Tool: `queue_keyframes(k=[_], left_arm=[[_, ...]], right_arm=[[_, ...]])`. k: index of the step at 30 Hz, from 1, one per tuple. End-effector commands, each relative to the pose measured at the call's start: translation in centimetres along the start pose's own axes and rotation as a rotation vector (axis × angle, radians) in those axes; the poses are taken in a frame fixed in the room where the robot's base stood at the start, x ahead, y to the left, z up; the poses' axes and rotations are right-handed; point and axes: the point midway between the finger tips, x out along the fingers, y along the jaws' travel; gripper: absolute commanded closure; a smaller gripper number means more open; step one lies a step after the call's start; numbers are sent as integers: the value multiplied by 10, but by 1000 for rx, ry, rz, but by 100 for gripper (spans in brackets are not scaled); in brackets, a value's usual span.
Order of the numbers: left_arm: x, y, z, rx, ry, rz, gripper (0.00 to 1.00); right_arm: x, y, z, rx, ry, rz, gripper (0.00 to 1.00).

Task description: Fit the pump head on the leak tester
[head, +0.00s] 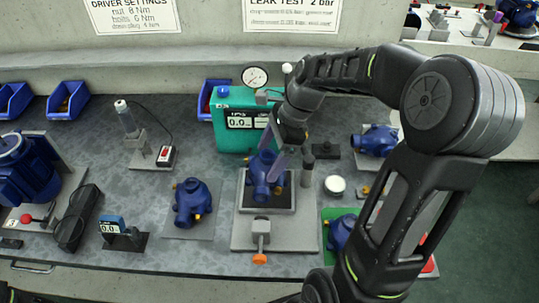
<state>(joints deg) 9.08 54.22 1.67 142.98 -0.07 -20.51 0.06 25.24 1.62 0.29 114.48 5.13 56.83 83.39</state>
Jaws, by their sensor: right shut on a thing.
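The leak tester has a teal box (231,138) with a display and a round gauge (255,77). In front of it is a grey base plate (245,232) with a dark pad and an orange-tipped clamp handle (260,257). A blue pump head (261,186) with brass fittings is over the dark pad. My right gripper (270,166) comes from above and is shut on this pump head. I cannot tell whether its underside touches the pad. My fingers hide part of its top. My left gripper is out of view.
Another blue pump head (190,203) sits on a grey mat to the left. More stand on the right, one (376,141) at the back and one (340,232) on a green mat, partly behind my arm. A white round part (335,185) and a driver stand (142,150) flank the tester.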

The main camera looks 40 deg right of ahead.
Motion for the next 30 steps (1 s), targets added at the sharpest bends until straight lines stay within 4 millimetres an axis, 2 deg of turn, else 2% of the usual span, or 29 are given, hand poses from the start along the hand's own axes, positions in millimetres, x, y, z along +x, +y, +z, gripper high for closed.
queue_keyframes(k=[30], left_arm=[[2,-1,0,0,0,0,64]], right_arm=[[7,0,-2,-1,-1,-2,69]])
